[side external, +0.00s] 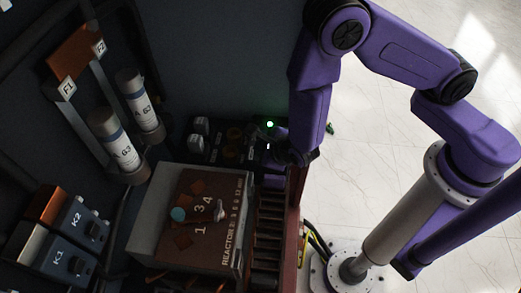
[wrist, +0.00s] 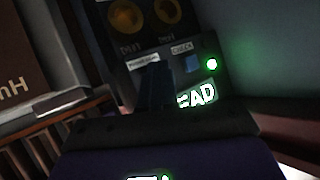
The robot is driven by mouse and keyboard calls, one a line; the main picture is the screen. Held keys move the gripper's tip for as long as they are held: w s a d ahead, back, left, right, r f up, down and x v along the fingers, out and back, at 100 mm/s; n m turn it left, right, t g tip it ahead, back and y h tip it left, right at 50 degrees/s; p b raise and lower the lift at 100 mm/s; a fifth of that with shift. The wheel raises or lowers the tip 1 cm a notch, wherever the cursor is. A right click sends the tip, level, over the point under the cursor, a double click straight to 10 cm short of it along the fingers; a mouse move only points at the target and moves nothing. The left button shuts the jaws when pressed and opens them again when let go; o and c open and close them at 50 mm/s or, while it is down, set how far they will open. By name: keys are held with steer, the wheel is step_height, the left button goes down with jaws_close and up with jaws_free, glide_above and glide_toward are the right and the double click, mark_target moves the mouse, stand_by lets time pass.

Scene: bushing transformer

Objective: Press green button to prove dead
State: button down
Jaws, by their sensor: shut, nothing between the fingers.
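A small round green light (wrist: 211,64) glows on a dark panel (wrist: 235,85) in the wrist view. It also shows in the side view (side external: 270,124). I cannot tell whether it is the button or a lamp. Glowing letters (wrist: 196,96) reading "EAD" show lower down, partly covered. My gripper (wrist: 153,68) is shut and empty, in front of the panel, left of the blue square. It hides what lies behind its fingers. I cannot tell whether it touches the panel.
Two yellowish round fittings (wrist: 127,15) sit higher on the panel. Two labelled cylinders (side external: 118,140), and blocks K1 and K2 (side external: 75,228), are farther left.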

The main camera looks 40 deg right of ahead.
steer(key=shift+r, duration=0.7)
steer(key=shift+r, duration=2.5)
